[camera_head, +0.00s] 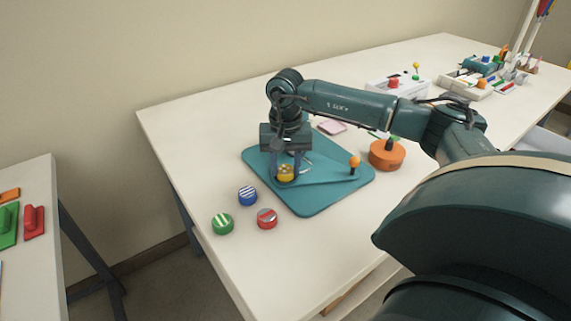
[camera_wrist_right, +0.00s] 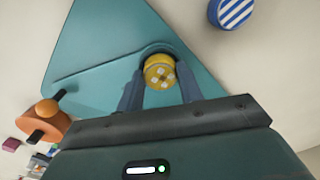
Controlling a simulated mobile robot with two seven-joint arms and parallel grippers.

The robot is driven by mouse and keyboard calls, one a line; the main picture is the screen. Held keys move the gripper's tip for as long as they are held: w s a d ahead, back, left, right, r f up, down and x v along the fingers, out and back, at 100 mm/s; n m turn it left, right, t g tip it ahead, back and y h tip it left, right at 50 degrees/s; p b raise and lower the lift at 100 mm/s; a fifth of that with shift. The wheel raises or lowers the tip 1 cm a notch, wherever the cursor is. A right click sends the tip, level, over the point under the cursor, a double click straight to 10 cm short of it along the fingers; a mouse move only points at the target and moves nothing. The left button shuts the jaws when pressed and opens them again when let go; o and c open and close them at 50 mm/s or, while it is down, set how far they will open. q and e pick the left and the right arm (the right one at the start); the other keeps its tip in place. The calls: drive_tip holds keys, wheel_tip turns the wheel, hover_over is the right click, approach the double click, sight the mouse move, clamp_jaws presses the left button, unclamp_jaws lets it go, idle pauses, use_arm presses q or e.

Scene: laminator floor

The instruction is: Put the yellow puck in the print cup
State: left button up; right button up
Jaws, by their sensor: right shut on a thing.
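The yellow puck (camera_head: 286,173) is between the fingers of my right gripper (camera_head: 288,170), at the left part of a teal board on the white table. In the right wrist view the puck (camera_wrist_right: 159,72) shows a pale dotted face between the two dark fingertips (camera_wrist_right: 159,88), which are shut on it. A rounded teal recess or shadow curves around the puck's far side there; I cannot tell whether the puck touches it. The teal board (camera_head: 315,202) carries a raised bar with an orange knob (camera_head: 354,162). I cannot make out the print cup for certain. My left gripper is out of view.
A blue striped puck (camera_head: 248,196), a green striped puck (camera_head: 223,223) and a red puck (camera_head: 267,218) stand left of the board. An orange round pot (camera_head: 387,154) is at its right. Clear table lies in front. Other gear stands at the far right.

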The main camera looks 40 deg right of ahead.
sight(285, 170)
drive_tip(key=o, duration=1)
wheel_tip(285, 170, up, 12)
drive_tip(key=shift+r, duration=0.1)
